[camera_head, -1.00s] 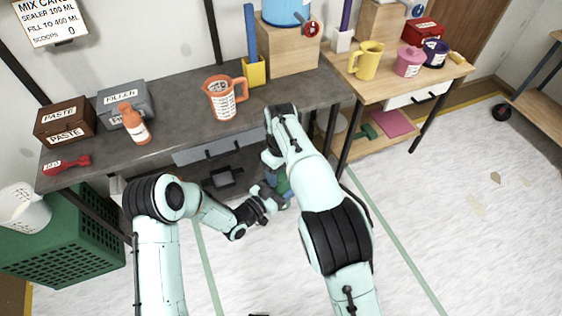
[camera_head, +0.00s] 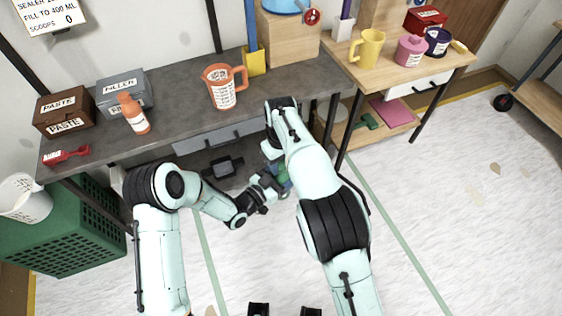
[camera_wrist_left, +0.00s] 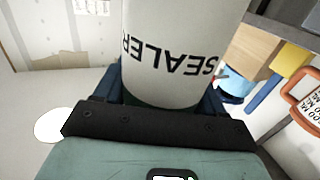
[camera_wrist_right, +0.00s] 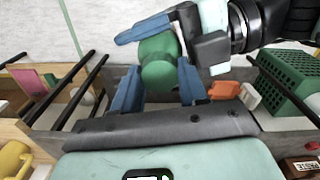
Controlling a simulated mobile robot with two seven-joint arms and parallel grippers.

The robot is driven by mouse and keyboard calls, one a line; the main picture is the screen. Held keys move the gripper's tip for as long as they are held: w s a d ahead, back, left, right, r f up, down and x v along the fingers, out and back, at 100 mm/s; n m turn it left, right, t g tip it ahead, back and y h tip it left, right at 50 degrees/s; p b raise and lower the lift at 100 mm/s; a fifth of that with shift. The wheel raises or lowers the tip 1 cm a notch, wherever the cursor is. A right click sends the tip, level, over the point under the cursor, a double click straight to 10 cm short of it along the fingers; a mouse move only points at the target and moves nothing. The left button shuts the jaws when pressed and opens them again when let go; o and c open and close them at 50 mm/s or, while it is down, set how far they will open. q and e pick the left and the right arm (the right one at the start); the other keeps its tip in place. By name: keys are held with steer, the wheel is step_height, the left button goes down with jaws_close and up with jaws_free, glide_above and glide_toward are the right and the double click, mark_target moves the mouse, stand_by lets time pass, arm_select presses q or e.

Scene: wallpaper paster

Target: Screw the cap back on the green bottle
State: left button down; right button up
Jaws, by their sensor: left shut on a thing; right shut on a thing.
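The green bottle (camera_head: 284,177) is low in front of the dark workbench, mostly hidden by my right arm in the head view. In the left wrist view its pale SEALER label (camera_wrist_left: 178,50) fills the top middle. My left gripper (camera_wrist_left: 160,95) is shut on the bottle's body, a blue finger on each side. In the right wrist view, my right gripper (camera_wrist_right: 158,82) is shut on the green cap (camera_wrist_right: 160,76), with green bottle (camera_wrist_right: 155,47) beyond it and the left gripper's fingers around that. I cannot tell whether cap and bottle touch.
The dark workbench (camera_head: 185,92) carries an orange jug (camera_head: 222,88), an orange bottle (camera_head: 134,115), paste and filler boxes and a red scoop. A wooden table (camera_head: 438,68) with mugs stands right. A green crate (camera_head: 75,235) is left. Floor on the right is mostly clear.

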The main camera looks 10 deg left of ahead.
steer(key=m, duration=0.4)
steer(key=shift+m, duration=0.3)
steer(key=m, duration=0.5)
steer(key=o, duration=1.2)
steer(key=shift+o, duration=0.2)
step_height(320, 180, up, 12)
steer(key=shift+f, duration=0.1)
